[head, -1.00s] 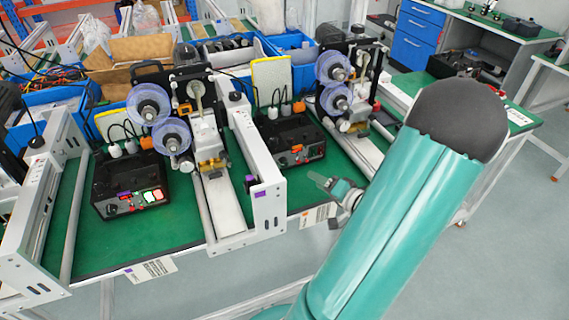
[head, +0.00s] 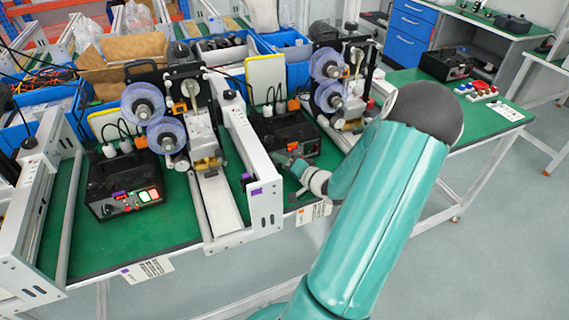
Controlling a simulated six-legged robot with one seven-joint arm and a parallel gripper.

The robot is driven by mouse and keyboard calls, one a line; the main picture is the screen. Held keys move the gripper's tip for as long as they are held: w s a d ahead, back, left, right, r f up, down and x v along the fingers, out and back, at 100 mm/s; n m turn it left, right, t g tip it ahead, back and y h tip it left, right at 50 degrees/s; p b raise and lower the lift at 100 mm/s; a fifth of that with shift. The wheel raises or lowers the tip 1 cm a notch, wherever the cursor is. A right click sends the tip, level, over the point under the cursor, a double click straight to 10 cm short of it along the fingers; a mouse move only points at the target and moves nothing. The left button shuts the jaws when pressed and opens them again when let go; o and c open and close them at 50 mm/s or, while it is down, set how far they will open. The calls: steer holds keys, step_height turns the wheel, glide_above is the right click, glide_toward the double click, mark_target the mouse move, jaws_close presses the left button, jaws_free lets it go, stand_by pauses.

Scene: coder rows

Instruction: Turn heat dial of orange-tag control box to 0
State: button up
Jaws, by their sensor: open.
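The orange-tag control box (head: 283,130) is a black box on the green table, right of the white machine frame. Its small orange tag (head: 292,146) shows on the front face. My gripper (head: 284,160) is open at the lower front of this box, its fingers pointing at the front face. The gripper covers part of the front panel. I cannot make out the heat dial or its setting, nor whether the fingers touch it. A second black control box (head: 124,183) with a purple tag, a lit switch and a knob stands at the left.
A white machine frame (head: 262,190) stands just left of my gripper. Two machines with purple film rolls (head: 165,134) (head: 328,64) rise behind. A rail (head: 340,135) runs right of the orange-tag box. Blue bins stand at the back. The floor at right is clear.

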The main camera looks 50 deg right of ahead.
steer(key=shift+c, duration=0.2)
steer(key=c, duration=1)
steer(key=shift+o, duration=0.2)
steer(key=n, duration=0.1)
steer(key=n+g+h, duration=0.1)
steer(key=n, duration=0.1)
steer(key=n+g, duration=0.1)
steer(key=shift+w+a+r+n+h, duration=0.15)
steer(key=shift+a+r+n+h, duration=0.1)
steer(key=shift+n+h, duration=0.05)
steer(key=n+g+h, duration=0.1)
steer(key=n, duration=0.1)
steer(key=n+h, duration=0.1)
steer(key=shift+a+n+g, duration=0.2)
steer(key=shift+n+g, duration=0.2)
